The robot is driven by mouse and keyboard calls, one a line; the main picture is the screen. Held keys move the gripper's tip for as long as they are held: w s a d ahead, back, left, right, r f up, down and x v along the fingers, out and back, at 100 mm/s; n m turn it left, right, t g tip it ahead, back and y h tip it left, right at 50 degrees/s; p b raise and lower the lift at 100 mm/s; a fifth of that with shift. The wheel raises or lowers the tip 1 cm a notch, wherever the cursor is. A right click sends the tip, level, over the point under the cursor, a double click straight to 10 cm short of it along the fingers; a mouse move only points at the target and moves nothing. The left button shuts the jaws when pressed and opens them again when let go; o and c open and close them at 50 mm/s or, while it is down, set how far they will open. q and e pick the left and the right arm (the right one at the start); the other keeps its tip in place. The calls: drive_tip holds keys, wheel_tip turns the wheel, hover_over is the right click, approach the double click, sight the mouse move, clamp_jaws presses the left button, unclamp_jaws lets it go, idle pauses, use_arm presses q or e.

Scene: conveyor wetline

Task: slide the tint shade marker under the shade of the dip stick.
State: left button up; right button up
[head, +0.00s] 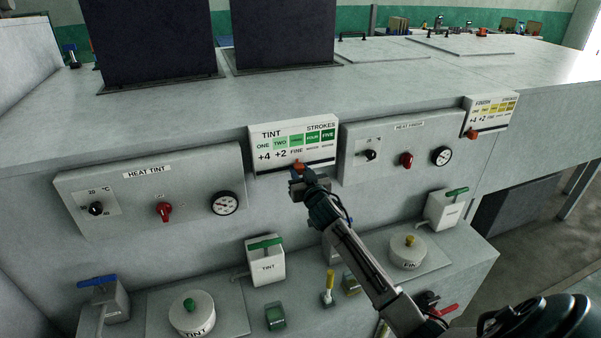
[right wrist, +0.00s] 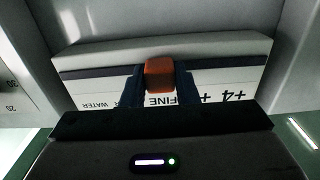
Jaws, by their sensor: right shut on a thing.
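The tint shade board (head: 292,145) is a white panel with a row of green patches, labelled ONE to FIVE, and "+4", "+2", "FINE" and smaller words below. The orange tint shade marker (head: 297,167) sits at the board's lower edge, around the "FINE" column. My right gripper (head: 300,176) is shut on the marker. In the right wrist view the marker (right wrist: 160,74) stands between the two dark fingers, in front of the "FINE" label. I cannot make out a dip stick for certain. My left gripper is not in view.
A heat tint panel (head: 150,200) with knobs and a gauge is left of the board, a heat finish panel (head: 400,145) right. The finish board (head: 490,113) has its own orange marker. Pots, taps and small containers stand on the ledge below.

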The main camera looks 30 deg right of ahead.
drive_tip(key=shift+w+a, duration=0.2)
drive_tip(key=shift+a, duration=0.55)
drive_tip(key=shift+w+a, duration=0.15)
drive_tip(key=shift+a, duration=0.6)
drive_tip(key=shift+w+a, duration=0.2)
drive_tip(key=shift+a, duration=0.55)
drive_tip(key=o, duration=1)
drive_tip(key=shift+o, duration=0.2)
approach(282, 169)
drive_tip(key=shift+s+r, duration=0.1)
drive_tip(key=shift+s, duration=0.2)
